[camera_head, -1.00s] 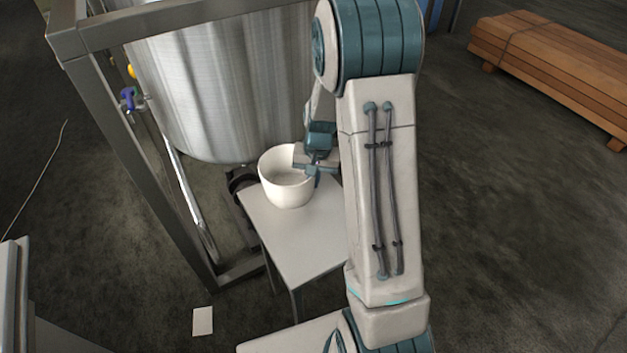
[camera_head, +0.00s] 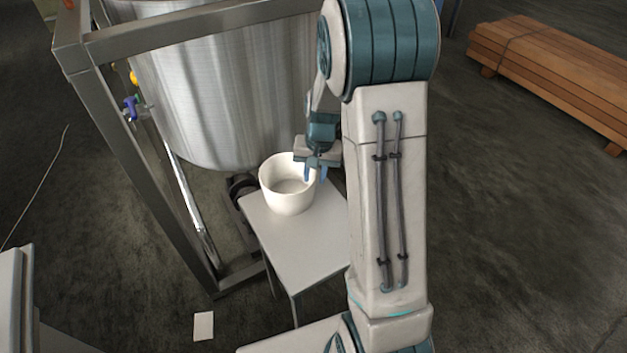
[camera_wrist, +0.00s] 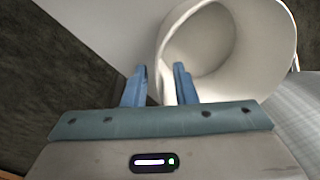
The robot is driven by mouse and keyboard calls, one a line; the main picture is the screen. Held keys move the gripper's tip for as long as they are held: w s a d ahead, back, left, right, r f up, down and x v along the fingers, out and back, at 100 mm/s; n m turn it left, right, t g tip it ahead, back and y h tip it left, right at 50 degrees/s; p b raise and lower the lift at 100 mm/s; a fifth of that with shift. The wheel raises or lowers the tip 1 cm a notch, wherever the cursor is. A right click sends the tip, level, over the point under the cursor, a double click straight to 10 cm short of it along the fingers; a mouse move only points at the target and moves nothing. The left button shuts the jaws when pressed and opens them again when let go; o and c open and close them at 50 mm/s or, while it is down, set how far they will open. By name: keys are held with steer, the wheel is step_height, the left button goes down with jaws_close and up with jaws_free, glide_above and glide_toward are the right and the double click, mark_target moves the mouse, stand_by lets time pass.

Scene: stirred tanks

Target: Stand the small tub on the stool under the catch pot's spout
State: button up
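The small white tub (camera_head: 280,200) stands upright on the far end of the pale stool (camera_head: 300,247), beside the lower edge of the large steel vessel (camera_head: 215,90). I cannot make out a spout above the tub. My gripper (camera_head: 315,174) is at the tub's right rim, with its fingers apart. In the wrist view my gripper (camera_wrist: 161,72) has one blue finger outside the tub (camera_wrist: 265,60) and one over its inner side, with gaps to the wall. The tub looks empty. The stool top also shows in the wrist view (camera_wrist: 110,35).
A steel frame (camera_head: 130,150) with an upright post surrounds the vessel on the left. A blue-handled valve (camera_head: 131,106) sits by that post. A dark round part (camera_head: 240,185) lies behind the stool. Stacked planks (camera_head: 550,70) lie at the upper right. The near stool top is clear.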

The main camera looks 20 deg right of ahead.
step_height(320, 180, up, 6)
steer(key=p, duration=0.2)
steer(key=s+a+r+n, duration=0.2)
steer(key=s+r, duration=0.2)
steer(key=s, duration=0.6)
steer(key=s+a+r+n+h, duration=0.1)
steer(key=s+a+r+n, duration=0.2)
steer(key=s, duration=0.7)
steer(key=shift+a+r+t, duration=0.15)
steer(key=shift+r+t, duration=0.25)
steer(key=shift+r, duration=0.5)
